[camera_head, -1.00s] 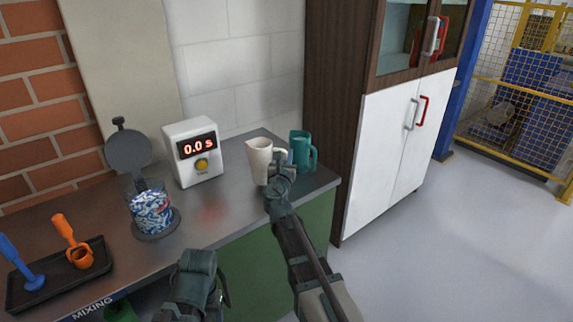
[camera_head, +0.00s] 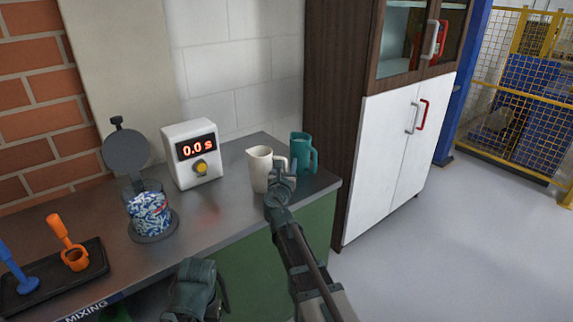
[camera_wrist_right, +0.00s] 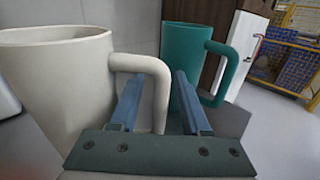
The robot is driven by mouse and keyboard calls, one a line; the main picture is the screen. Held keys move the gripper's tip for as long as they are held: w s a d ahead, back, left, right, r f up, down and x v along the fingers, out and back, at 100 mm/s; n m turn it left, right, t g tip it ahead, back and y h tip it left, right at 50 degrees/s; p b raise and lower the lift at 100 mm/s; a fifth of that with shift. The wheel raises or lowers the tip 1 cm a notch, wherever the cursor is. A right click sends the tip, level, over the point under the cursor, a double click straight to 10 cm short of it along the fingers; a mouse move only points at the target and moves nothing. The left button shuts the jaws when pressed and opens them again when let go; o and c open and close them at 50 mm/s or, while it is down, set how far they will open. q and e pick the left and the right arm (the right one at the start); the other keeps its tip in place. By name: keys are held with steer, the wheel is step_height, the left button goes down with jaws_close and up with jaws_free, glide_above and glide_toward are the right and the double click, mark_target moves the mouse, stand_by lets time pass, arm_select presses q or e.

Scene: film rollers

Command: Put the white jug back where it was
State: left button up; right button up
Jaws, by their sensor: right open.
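The white jug (camera_head: 260,170) stands upright on the grey counter (camera_head: 225,205), left of a teal jug (camera_head: 301,153). In the right wrist view the white jug (camera_wrist_right: 60,85) fills the left side, its handle pointing right. My right gripper (camera_head: 283,171) is at that handle. Its two blue fingers (camera_wrist_right: 160,103) are apart, with the upright part of the handle between them. The teal jug (camera_wrist_right: 185,65) shows behind the fingers. My left gripper (camera_head: 195,290) is at the bottom of the head view; its fingers are not clear.
A white timer box (camera_head: 192,155) reading 0.0 s stands left of the jugs. A clear container with blue and white pieces (camera_head: 150,212) has its lid raised. A black tray (camera_head: 95,262) holds blue and orange tools. A tall cabinet (camera_head: 385,160) borders the right.

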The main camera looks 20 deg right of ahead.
steer(key=shift+r, duration=0.1)
steer(key=shift+s+a+r, duration=0.1)
steer(key=shift+s, duration=0.15)
steer(key=v, duration=1.1)
steer(key=shift+s+a, duration=0.1)
steer(key=shift+s, duration=0.1)
